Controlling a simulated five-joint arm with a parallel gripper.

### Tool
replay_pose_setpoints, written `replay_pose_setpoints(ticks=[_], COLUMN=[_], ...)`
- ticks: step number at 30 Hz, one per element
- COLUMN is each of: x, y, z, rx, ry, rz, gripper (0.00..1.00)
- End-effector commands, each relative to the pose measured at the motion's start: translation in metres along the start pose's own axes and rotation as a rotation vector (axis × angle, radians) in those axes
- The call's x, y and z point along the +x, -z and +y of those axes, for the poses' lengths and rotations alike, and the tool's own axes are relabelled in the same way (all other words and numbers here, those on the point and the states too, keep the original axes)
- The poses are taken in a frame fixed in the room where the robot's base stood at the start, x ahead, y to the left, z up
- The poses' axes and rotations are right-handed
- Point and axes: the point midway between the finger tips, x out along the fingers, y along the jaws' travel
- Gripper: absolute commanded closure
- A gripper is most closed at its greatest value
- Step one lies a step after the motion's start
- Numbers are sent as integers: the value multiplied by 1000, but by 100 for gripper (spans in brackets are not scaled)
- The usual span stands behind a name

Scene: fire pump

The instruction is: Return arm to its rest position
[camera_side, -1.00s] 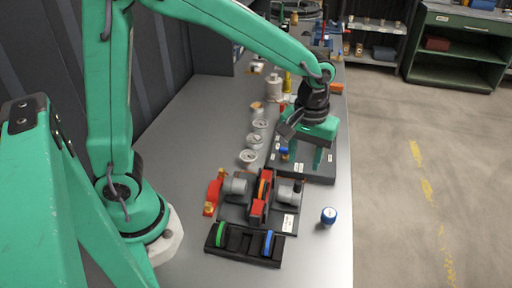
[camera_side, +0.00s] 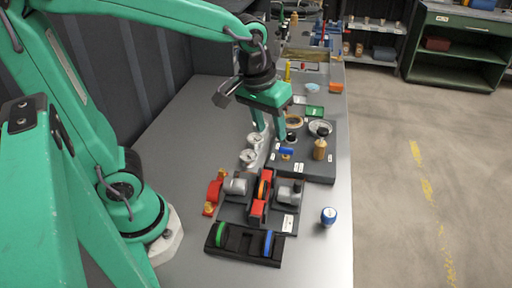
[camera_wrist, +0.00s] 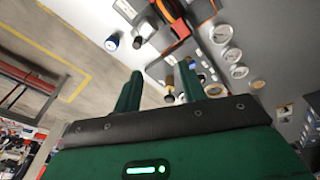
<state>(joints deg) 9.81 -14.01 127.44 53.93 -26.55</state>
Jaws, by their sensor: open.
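My gripper (camera_side: 269,132) is green with a dark wrist above it. In the side view its two fingers point down, spread apart, above the left edge of the dark tray (camera_side: 318,173). Nothing is between them. In the wrist view the two green fingers (camera_wrist: 160,70) stand apart and empty. My arm reaches from the left across the grey bench, with its elbow drawn back to the left.
The red and grey pump assembly (camera_side: 257,197) sits nearer the camera. A black holder (camera_side: 243,252) with green and blue rings lies before it. A blue-capped piece (camera_side: 328,216) stands to the right. White gauges (camera_side: 248,156) and a brass cylinder (camera_side: 320,149) are near the gripper.

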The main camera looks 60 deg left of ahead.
Motion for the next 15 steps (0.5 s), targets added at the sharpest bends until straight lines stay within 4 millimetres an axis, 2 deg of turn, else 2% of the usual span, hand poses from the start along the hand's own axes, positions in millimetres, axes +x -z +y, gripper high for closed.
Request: replay_pose_setpoints(ticks=[6,15], x=[-24,-42], y=[-17,-43], z=[-27,-58], rx=[93,224], ry=[-21,-19], rz=[92,214], gripper=[59,59])
